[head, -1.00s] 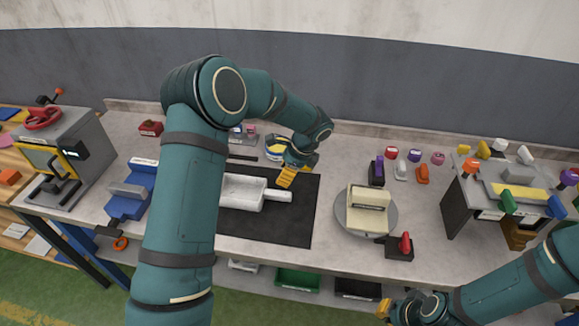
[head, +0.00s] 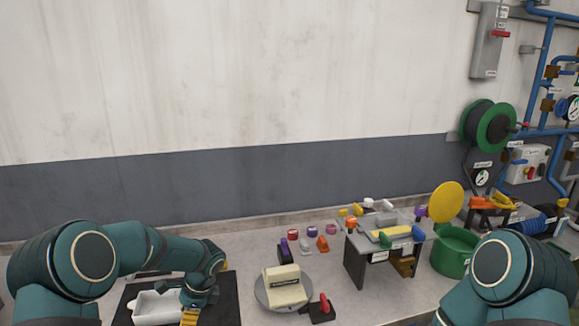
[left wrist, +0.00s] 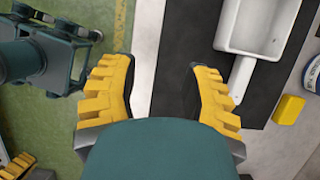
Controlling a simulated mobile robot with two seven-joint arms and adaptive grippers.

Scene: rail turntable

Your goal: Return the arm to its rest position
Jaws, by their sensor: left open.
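My left arm comes in from the left in the head view, bent at the elbow, with its gripper (head: 190,315) low over the black mat (head: 222,300). In the left wrist view the yellow fingers of my left gripper (left wrist: 162,85) are spread apart with nothing between them. A white tray with a handle (head: 155,308) lies on the mat beside the gripper. It also shows in the left wrist view (left wrist: 262,28), to the right of the fingers and apart from them. My right arm is at the lower right of the head view, and its gripper is out of the picture.
A round turntable (head: 262,293) carrying a cream block (head: 284,287) stands right of the mat. A red-handled switch (head: 322,308) is beside it. Several coloured knobs, a grey stand (head: 355,262) and a green bin (head: 455,252) are farther right. A yellow block (left wrist: 288,109) lies near the mat.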

